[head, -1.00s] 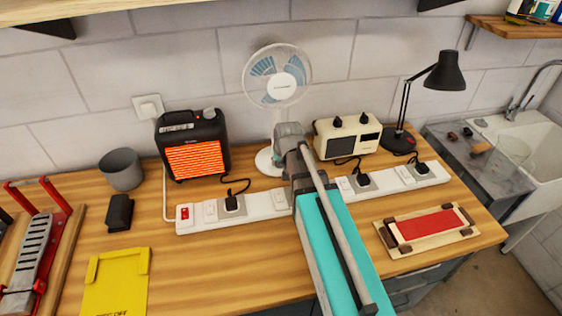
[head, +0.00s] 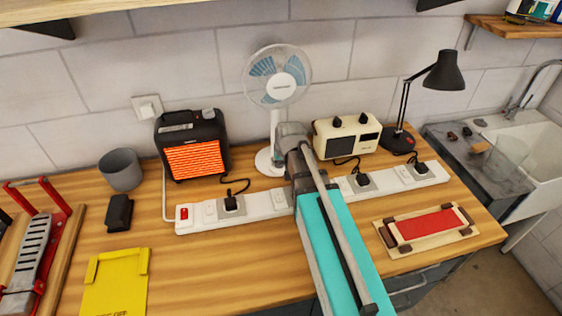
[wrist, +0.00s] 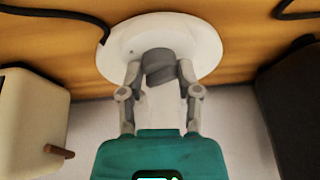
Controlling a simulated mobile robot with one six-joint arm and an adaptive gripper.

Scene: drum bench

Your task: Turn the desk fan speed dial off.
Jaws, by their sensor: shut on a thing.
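The desk fan (head: 279,80) stands near the wall with a white round base, seen partly behind my arm. In the wrist view its white base (wrist: 118,50) fills the upper middle. The grey speed dial (wrist: 160,65) sits on the base. My gripper (wrist: 160,76) has its two grey fingers on either side of the dial and is shut on it. In the head view my own arm hides the dial and the fingertips. I cannot read the dial's setting.
A black heater (head: 193,145) with glowing orange bars stands left of the fan. A cream radio (head: 346,137) and a black lamp (head: 446,72) stand to the right. A white power strip (head: 262,205) with plugs and cables runs in front of the fan.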

